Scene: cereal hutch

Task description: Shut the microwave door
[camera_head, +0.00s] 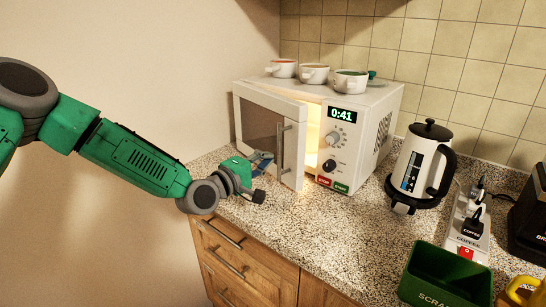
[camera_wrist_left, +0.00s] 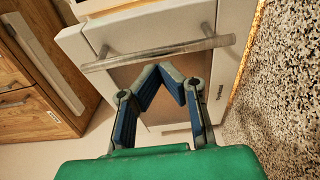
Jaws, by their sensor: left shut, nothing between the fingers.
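The white microwave (camera_head: 368,125) stands on the counter against the tiled wall. Its door (camera_head: 255,118) is ajar, hinged at the left, with the warm lit interior showing at its right edge. An upright metal handle (camera_head: 282,150) is on the door's free side. My left gripper (camera_head: 264,157) is in front of the lower part of the door, just left of the handle. In the left wrist view its fingertips (camera_wrist_left: 173,72) meet, shut and empty, in front of the door panel near the handle (camera_wrist_left: 155,53). I cannot tell whether they touch the door. My right gripper is out of view.
Several bowls (camera_head: 314,74) sit on top of the microwave. The speckled counter (camera_head: 290,228) is clear in front of the microwave.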

